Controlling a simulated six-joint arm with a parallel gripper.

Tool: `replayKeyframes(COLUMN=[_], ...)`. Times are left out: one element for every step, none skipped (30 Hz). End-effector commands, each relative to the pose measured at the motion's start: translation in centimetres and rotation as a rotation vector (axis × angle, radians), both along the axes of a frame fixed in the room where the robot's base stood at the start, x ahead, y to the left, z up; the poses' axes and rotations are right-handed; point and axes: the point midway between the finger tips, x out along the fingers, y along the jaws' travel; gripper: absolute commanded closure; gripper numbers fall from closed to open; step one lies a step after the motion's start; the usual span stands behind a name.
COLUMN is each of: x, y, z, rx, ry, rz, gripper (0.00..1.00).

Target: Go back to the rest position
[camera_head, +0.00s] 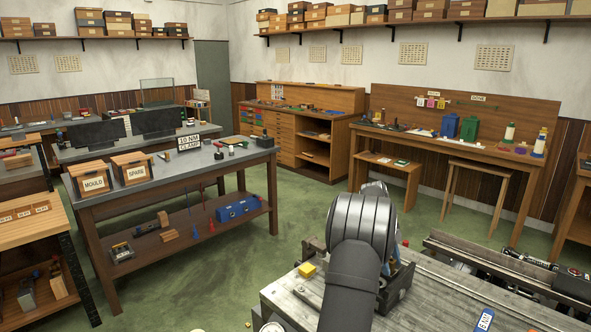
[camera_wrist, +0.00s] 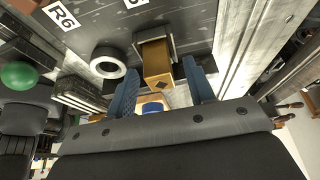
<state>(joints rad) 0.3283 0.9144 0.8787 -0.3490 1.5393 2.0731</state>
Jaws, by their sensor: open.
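In the wrist view my gripper (camera_wrist: 161,72) shows two blue fingers spread apart, with nothing clamped between them. A brass-coloured block (camera_wrist: 157,66) in a dark, channel-like holder shows beyond and between the fingertips; I cannot tell the distance between them. A blue round part (camera_wrist: 152,107) on a pale piece shows between the finger bases.
A white ring (camera_wrist: 108,62), an R6 label (camera_wrist: 61,16) and a green ball (camera_wrist: 19,75) show in the wrist view. Boxes marked MOULD (camera_head: 93,183) and SPARE (camera_head: 134,173) stand on a left table. Green floor separates the benches.

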Motion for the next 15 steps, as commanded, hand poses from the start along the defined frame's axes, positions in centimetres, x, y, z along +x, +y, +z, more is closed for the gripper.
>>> replayKeyframes(x=[0.3,0.3,0.2,0.3,0.3,0.3,0.3,0.2,0.3,0.3,0.3,0.2,0.2,0.3,0.2], y=[0.0,0.0,0.0,0.0,0.0,0.0,0.0,0.0,0.0,0.0,0.0,0.0,0.0,0.0,0.0], z=[1.9,2.5,3.3,3.8,4.3,5.0,5.5,5.9,6.5,6.8,7.1,7.5,7.7,7.9,8.1], rx=[-0.004,-0.004,-0.004,-0.004,-0.004,-0.004,-0.004,-0.003,-0.003,-0.004,-0.003,-0.003,-0.003,-0.003,-0.003], ry=[-0.011,-0.013,-0.011,-0.011,-0.011,-0.01,-0.01,-0.009,-0.009,-0.009,-0.009,-0.007,-0.007,-0.009,-0.009], rz=[0.001,0.002,0.001,0.001,0.0,0.001,0.001,0.001,0.001,0.002,0.001,0.001,0.001,0.001,0.001], gripper=[0.51,0.51,0.51,0.51,0.51,0.51,0.51,0.51,0.51,0.51,0.51,0.51,0.51,0.51,0.51])
